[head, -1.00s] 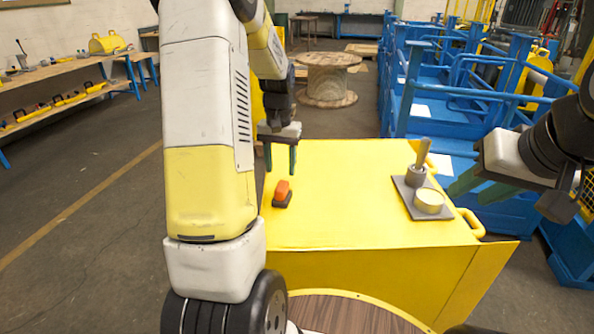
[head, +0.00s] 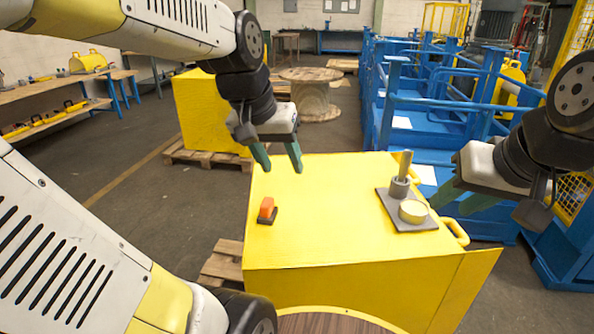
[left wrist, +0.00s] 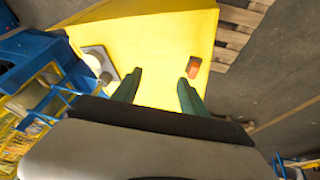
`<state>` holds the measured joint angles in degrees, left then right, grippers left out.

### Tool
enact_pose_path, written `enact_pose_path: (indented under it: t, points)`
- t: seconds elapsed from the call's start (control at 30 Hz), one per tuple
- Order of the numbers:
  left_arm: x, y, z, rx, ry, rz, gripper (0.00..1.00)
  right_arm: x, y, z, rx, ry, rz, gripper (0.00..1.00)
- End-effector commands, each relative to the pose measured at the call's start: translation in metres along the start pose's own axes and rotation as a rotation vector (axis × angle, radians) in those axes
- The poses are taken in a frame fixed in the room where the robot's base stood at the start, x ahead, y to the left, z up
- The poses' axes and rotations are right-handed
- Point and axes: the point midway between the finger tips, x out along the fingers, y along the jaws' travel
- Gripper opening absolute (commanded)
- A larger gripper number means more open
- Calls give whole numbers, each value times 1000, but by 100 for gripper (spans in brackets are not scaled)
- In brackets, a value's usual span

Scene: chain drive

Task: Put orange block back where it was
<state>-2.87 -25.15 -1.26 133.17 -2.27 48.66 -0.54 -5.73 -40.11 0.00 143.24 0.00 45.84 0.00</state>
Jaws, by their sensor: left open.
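The orange block (head: 267,204) sits on a small dark base (head: 266,219) near the left edge of the yellow table top (head: 330,240). It also shows in the left wrist view (left wrist: 193,67), just beyond one fingertip. My left gripper (head: 281,166) is open and empty, above the far part of the table, behind and above the block. My right gripper (head: 446,200) is at the right, beside the grey plate; its two fingers show apart with nothing between them.
A grey plate (head: 387,199) at the table's right holds a grey cup with an upright handle (head: 402,175) and a round yellow-topped piece (head: 413,211). A yellow handle (head: 455,231) juts from the right edge. The table's middle is clear. A wooden pallet (head: 222,264) lies left.

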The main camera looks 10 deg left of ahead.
Motion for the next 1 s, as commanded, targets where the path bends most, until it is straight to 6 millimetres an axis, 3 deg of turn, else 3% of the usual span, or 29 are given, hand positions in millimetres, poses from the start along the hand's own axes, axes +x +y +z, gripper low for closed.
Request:
enact_pose_path:
  t: [0.1, 0.3, 1.0]
  points:
    - [-14, 14, 27, 17, 71, 25, 51, 0, 0, 0, 0, 0, 0, 36]
    - [-21, 26, 51, 28, 129, 48, 51, 0, 0, 0, 0, 0, 0, 36]
    - [-22, 27, 54, 29, 136, 51, 51, 0, 0, 0, 0, 0, 0, 36]
